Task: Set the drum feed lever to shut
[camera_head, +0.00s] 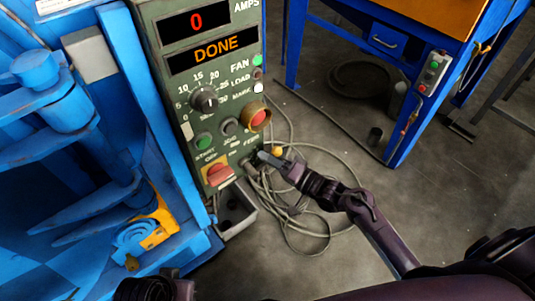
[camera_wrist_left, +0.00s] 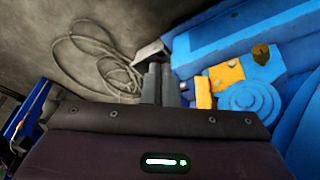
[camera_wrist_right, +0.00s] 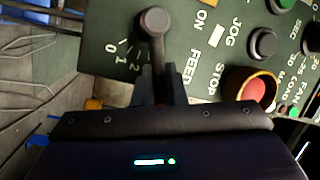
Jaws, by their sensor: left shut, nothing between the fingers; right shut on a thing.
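The drum feed lever (camera_wrist_right: 154,45) is a dark arm with a round dark end, beside the FEED label on the green control panel (camera_head: 185,110). Scale marks 0, 1 and 2 lie to its left in the right wrist view. My right gripper (camera_wrist_right: 158,86) is shut on the lever; its fingers cover the lower part. My left gripper (camera_wrist_left: 161,82) is shut and empty, away from the panel.
The panel display (camera_head: 212,50) reads DONE, with 0 amps above. A red-and-yellow stop button (camera_head: 258,118) is close above my right gripper. A grey open box (camera_head: 236,212) and loose cables (camera_head: 310,225) lie below. Blue machine framework (camera_head: 150,110) stands left; a blue table (camera_head: 405,130) stands back right.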

